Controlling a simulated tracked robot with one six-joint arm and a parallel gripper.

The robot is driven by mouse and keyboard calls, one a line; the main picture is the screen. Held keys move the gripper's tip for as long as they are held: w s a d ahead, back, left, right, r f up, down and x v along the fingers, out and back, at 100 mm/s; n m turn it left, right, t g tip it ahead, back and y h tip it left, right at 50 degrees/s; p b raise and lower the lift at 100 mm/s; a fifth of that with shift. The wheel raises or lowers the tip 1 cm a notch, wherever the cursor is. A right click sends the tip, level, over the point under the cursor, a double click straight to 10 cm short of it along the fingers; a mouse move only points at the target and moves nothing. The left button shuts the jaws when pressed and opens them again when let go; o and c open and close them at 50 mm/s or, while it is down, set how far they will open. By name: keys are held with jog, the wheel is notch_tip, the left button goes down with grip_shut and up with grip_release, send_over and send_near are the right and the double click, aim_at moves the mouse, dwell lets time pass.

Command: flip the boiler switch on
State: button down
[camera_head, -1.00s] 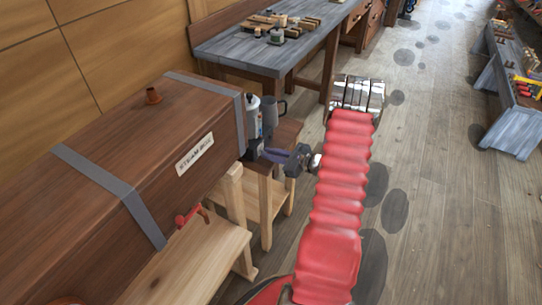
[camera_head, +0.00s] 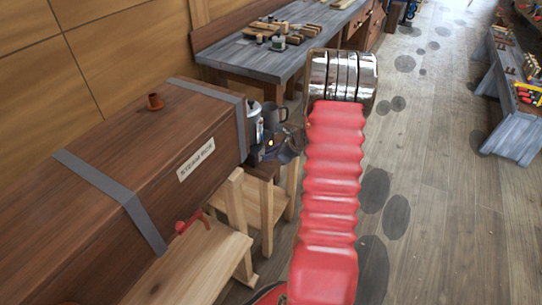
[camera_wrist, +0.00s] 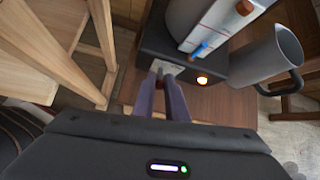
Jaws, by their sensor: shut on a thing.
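The boiler (camera_wrist: 188,20) stands on a small wooden stand, with a dark base box (camera_wrist: 225,62) under its grey body. An orange lamp (camera_wrist: 202,80) glows on the front of the base. The boiler switch (camera_wrist: 158,70) is a small lever on a light plate left of the lamp, mostly hidden by my fingertips. My gripper (camera_wrist: 163,82) is shut on the switch, its two fingers reaching up to the base front. In the head view the boiler (camera_head: 254,123) sits at the end of the steam box, with my gripper (camera_head: 276,152) against its front side.
A grey workbench (camera_head: 270,60) stands behind.

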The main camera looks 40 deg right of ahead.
jog(key=shift+w+r, duration=0.15)
jog(key=shift+w, duration=0.05)
dwell(0.3)
jog(key=c, duration=1.9)
grip_release()
jog(key=shift+s, duration=0.1)
jog(key=v, duration=1.3)
jog(key=shift+r, duration=0.3)
jog(key=shift+a, duration=0.1)
